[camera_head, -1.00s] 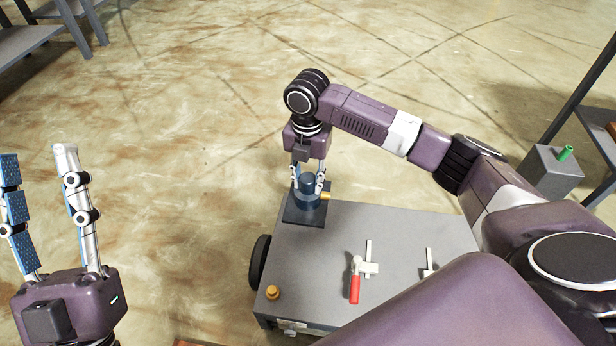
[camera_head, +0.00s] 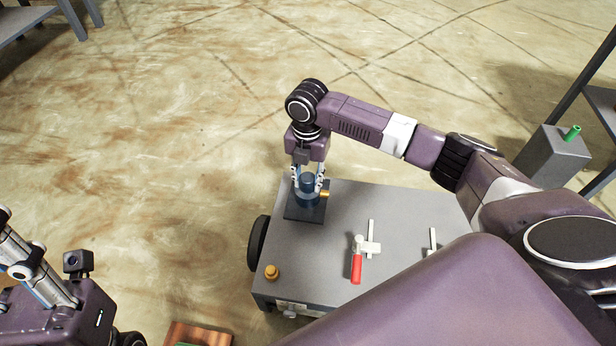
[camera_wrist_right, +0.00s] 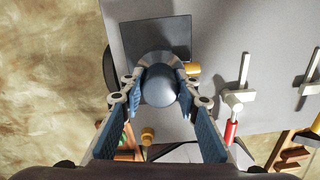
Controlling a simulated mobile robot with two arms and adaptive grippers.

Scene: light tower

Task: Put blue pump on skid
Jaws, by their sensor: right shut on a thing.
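The blue pump (camera_head: 307,190) is a dark blue cylinder with a brass outlet on its right side. A dark square plate (camera_head: 292,210) shows under it, over the far left corner of the grey wheeled skid (camera_head: 300,245). My right gripper (camera_head: 308,180) points down and is shut on the pump's upper body. In the right wrist view the pump's round top (camera_wrist_right: 162,88) sits between the fingers. I cannot tell whether the plate touches the skid top. My left gripper (camera_head: 40,270) is at the lower left, with its fingertips cut off.
On the skid are a red-handled clamp (camera_head: 356,262), a second pale clamp (camera_head: 432,240) and an orange knob (camera_head: 271,272). A grey block with a green cylinder (camera_head: 572,133) stands right, beside a shelf. A reddish-brown surface (camera_head: 198,335) shows at the bottom.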

